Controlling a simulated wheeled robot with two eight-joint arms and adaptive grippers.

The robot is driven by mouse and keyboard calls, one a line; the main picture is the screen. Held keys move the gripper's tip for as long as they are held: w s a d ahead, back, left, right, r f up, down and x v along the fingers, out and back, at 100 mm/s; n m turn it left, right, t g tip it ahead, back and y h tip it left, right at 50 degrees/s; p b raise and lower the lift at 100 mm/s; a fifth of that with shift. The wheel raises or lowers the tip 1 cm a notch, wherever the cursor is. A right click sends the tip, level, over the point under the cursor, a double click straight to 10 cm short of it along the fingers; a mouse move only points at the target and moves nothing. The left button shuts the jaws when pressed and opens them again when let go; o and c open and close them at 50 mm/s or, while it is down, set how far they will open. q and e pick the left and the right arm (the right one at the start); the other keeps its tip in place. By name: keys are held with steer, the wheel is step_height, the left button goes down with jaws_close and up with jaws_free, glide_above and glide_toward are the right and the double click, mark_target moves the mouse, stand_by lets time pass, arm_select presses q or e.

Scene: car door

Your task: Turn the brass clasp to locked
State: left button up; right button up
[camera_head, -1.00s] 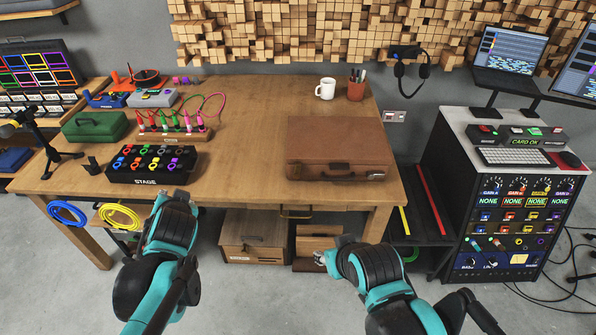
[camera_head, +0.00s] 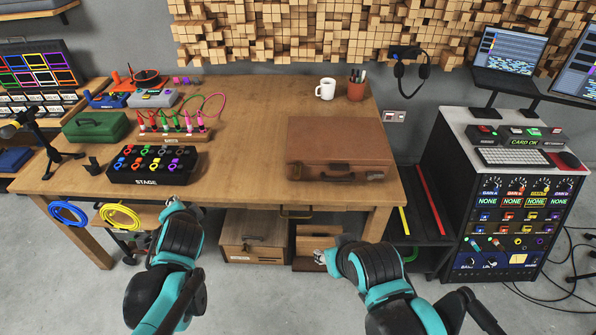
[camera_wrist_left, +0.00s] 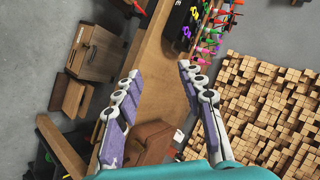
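A brown case (camera_head: 340,142) lies closed on the wooden bench, right of its middle. It also shows at the bottom of the left wrist view (camera_wrist_left: 148,143). Its front has a handle (camera_head: 338,178) and small brass-coloured fittings, one on the left (camera_head: 296,172) and one on the right (camera_head: 378,177); whether either is locked is too small to tell. My left gripper (camera_head: 172,205) is in front of the bench, left of the case and apart from it. In the left wrist view its fingers (camera_wrist_left: 160,75) are spread and empty. My right gripper (camera_head: 321,257) is below the bench front; its fingers are unclear.
The bench (camera_head: 245,150) is clear left of the case. A black STAGE box (camera_head: 152,180), a row of coloured plugs (camera_head: 170,136) and a green case (camera_head: 95,126) stand on the left. A mug (camera_head: 325,89) is behind. A wooden cabinet (camera_head: 255,232) sits below.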

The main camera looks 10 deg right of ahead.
arm_select(q)
steer(key=w+d+m+t, duration=0.2)
steer(key=w+d+m, duration=0.5)
steer(key=w, duration=0.2)
steer(key=m+t+h+p, duration=0.1)
steer(key=m+t+h, duration=0.5)
steer(key=m, duration=1.6)
glide_toward(298, 168)
steer(key=w+g+h, duration=0.1)
steer(key=x, duration=0.2)
steer(key=b+x, duration=0.1)
steer(key=x, duration=0.3)
steer(key=shift+w+a+r+b, duration=0.1)
steer(key=shift+w+r+b, duration=0.15)
steer(key=shift+w+b, duration=0.1)
steer(key=shift+w+r, duration=0.1)
steer(key=shift+w, duration=0.3)
jaws_close()
steer(key=shift+n, duration=0.3)
